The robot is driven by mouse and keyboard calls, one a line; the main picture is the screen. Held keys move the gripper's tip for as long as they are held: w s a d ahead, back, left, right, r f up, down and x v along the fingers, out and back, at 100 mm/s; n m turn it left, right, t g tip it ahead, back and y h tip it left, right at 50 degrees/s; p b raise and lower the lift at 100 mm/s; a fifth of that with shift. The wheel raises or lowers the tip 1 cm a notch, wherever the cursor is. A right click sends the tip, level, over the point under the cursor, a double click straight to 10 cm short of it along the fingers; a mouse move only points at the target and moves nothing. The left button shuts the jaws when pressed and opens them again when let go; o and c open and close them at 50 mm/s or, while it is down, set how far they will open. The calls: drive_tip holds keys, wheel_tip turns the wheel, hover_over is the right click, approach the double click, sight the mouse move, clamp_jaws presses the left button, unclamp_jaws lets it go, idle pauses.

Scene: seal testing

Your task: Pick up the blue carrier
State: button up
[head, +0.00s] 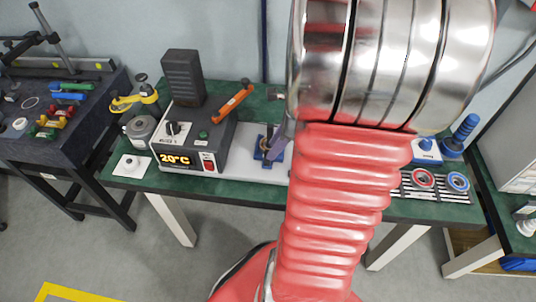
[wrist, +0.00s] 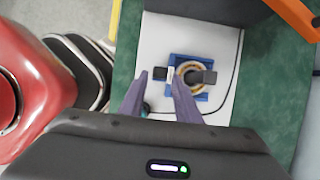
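The blue carrier (wrist: 202,96) lies on a white plate in the wrist view, with a tan ring and dark grey blocks on it. A small dark and white tab (wrist: 160,73) sticks out on its left side. My gripper (wrist: 157,79) is open, its two purple fingers pointing at this tab; I cannot tell whether they touch it. In the head view the blue carrier (head: 261,154) shows beside the purple finger of my gripper (head: 283,138), partly hidden by it. My red arm hides what lies to the right.
A heater box reading 20°C (head: 190,150) with a dark upright block stands left of the carrier. A black cable (wrist: 238,60) runs on the plate. Red and blue rings (head: 457,182) lie on a striped rack at right.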

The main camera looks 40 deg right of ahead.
drive_tip(key=shift+x, duration=2.5)
drive_tip(key=shift+w+a, duration=0.1)
drive_tip(key=shift+a, duration=0.1)
drive_tip(key=shift+c, duration=0.6)
clamp_jaws()
